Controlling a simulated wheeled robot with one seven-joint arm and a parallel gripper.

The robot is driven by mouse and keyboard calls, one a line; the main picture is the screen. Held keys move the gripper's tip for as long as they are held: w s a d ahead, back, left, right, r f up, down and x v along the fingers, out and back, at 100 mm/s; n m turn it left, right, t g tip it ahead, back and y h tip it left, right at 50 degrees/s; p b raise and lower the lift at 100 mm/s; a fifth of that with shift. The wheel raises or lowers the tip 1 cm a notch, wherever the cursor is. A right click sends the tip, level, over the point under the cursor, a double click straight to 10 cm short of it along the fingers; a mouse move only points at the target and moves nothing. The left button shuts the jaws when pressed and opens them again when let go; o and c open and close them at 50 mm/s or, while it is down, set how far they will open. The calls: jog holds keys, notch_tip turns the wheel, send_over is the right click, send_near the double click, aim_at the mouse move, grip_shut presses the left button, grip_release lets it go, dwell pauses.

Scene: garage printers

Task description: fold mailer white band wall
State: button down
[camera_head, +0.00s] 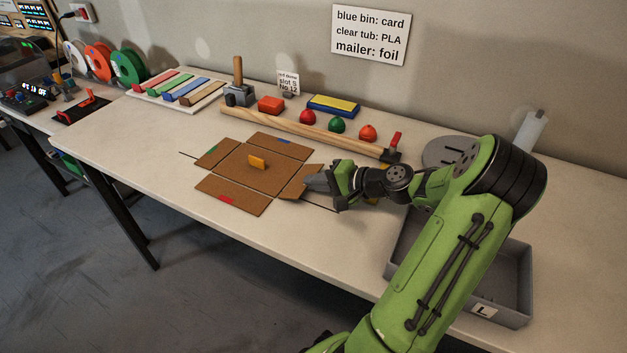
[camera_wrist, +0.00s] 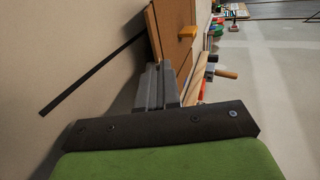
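The mailer is a flat brown cardboard base (camera_head: 240,175) with an orange block (camera_head: 257,162) standing near its middle. Its walls with a green band (camera_head: 212,154), a blue band (camera_head: 283,144) and a red band (camera_head: 230,196) lie flat around it. The right wall (camera_head: 298,184) looks slightly tilted up; no white band shows on it. My gripper (camera_head: 312,183) is at this wall's outer edge. In the wrist view my grey fingers (camera_wrist: 165,88) are together, with the cardboard wall (camera_wrist: 153,35) just beyond their tips. Whether they touch it is unclear.
A wooden rail (camera_head: 310,132) with a red-handled clamp (camera_head: 392,150) runs behind the mailer. Coloured domes and blocks stand behind the rail. A grey bin (camera_head: 510,305) lies right, under my arm. A dark strip (camera_wrist: 95,75) lies on the table. The front left tabletop is clear.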

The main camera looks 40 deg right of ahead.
jog(key=shift+f, duration=0.1)
jog(key=c, duration=1.3)
grip_release()
jog(key=shift+w+r+p, duration=0.1)
jog(key=shift+r+p, duration=0.3)
jog(key=shift+r+g+h+p, duration=0.5)
jog(key=shift+r+g+p, duration=0.3)
jog(key=shift+g, duration=0.3)
jog(key=p+v, duration=0.6)
jog(key=v, duration=0.9)
jog(key=w+a+r+n+g+p, duration=0.1)
jog(key=w+a+r+n+g, duration=0.15)
jog(key=a, duration=0.45)
jog(key=w+a+r+n+g+p, duration=0.1)
jog(key=w+a+r+n+g, duration=0.15)
jog(key=a, duration=0.55)
jog(key=s+a+r+n+h+p, duration=0.1)
jog(key=a+r+n, duration=0.1)
jog(key=a, duration=0.1)
jog(key=s+a+r+n+g+h+p, duration=0.1)
jog(key=s+a+r+n, duration=0.1)
jog(key=a, duration=0.2)
jog(key=s+a+r+n+h+p, duration=0.1)
jog(key=a+r, duration=0.1)
jog(key=a, duration=0.1)
jog(key=shift+s+a+n, duration=0.3)
jog(key=shift+a+n, duration=0.1)
